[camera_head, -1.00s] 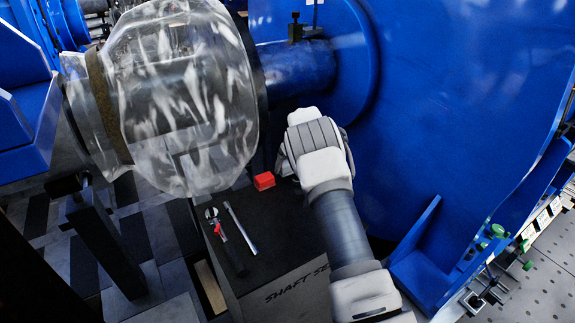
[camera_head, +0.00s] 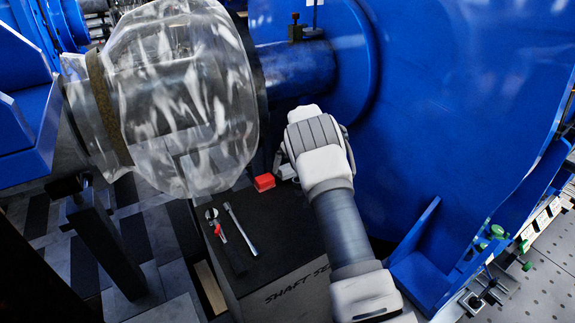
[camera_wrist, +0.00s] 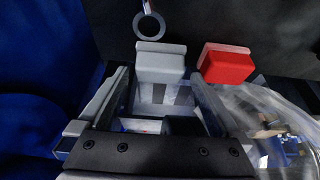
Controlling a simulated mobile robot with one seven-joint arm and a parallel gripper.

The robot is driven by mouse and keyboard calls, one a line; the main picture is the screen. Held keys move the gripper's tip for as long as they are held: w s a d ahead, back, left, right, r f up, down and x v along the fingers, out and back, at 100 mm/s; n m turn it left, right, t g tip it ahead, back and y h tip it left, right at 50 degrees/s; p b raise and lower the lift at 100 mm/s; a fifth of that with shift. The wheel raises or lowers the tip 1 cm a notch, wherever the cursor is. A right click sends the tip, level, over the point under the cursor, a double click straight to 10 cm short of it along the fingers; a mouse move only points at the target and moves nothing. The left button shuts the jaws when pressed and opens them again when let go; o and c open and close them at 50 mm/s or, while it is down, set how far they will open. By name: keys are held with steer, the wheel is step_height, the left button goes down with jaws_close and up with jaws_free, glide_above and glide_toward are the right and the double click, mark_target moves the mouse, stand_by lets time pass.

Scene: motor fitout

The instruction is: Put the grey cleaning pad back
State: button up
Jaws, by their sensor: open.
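The grey cleaning pad (camera_wrist: 160,62) is a pale grey block on a dark surface. In the wrist view it lies just ahead of my gripper (camera_wrist: 160,82), between the lines of its two fingers. The fingers are open, one to each side of the pad, and I cannot tell if they touch it. In the head view a small part of the pad (camera_head: 287,171) shows beside a red block (camera_head: 264,182), and my wrist hides most of the gripper.
The red block also sits right of the pad in the wrist view (camera_wrist: 227,64), with a ring-ended tool (camera_wrist: 149,26) beyond. Wrenches (camera_head: 240,228) lie on the dark box top (camera_head: 285,240). A plastic-wrapped shaft (camera_head: 185,100) and a blue housing (camera_head: 460,110) stand close by.

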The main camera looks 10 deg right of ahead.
steer(key=s+r+m+p, duration=0.1)
steer(key=s+r, duration=0.6)
steer(key=r, duration=0.5)
steer(key=s+r, duration=0.7)
steer(key=r, duration=0.5)
steer(key=s+a+r+m, duration=0.1)
steer(key=s+r, duration=0.6)
steer(key=s, duration=0.5)
steer(key=s+f+m+t+h, duration=0.1)
steer(key=s+m, duration=0.1)
steer(key=s, duration=2.2)
steer(key=shift+s+a+h, duration=0.3)
steer(key=shift+a, duration=0.1)
step_height(320, 180, up, 10)
steer(key=p, duration=1)
